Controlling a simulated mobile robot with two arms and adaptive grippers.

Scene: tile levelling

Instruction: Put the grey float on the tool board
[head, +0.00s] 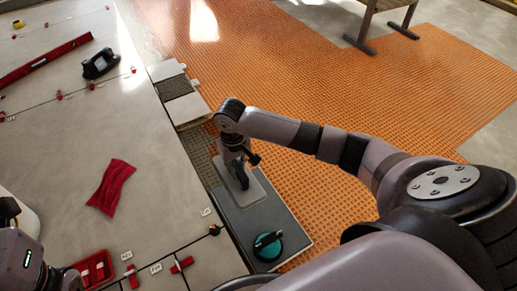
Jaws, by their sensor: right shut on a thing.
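The grey float (257,191) is a flat light-grey plate with a dark upright handle. My right gripper (241,176) is shut on that handle from above. The float's plate is over the back part of a dark grey board (284,226), which looks like the tool board. I cannot tell whether the plate rests on it or is just above it. A round teal and black tool (267,246) lies on the board's front part. Part of my left arm shows at the lower left corner, but its fingers do not show.
Large pale tiles with a red cloth (111,187), a red level (45,60) and a black tool (99,64) lie left. A red tray (94,269) is at the front. A small stack (180,95) stands behind the board. Orange matting (330,75) on the right is mostly clear.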

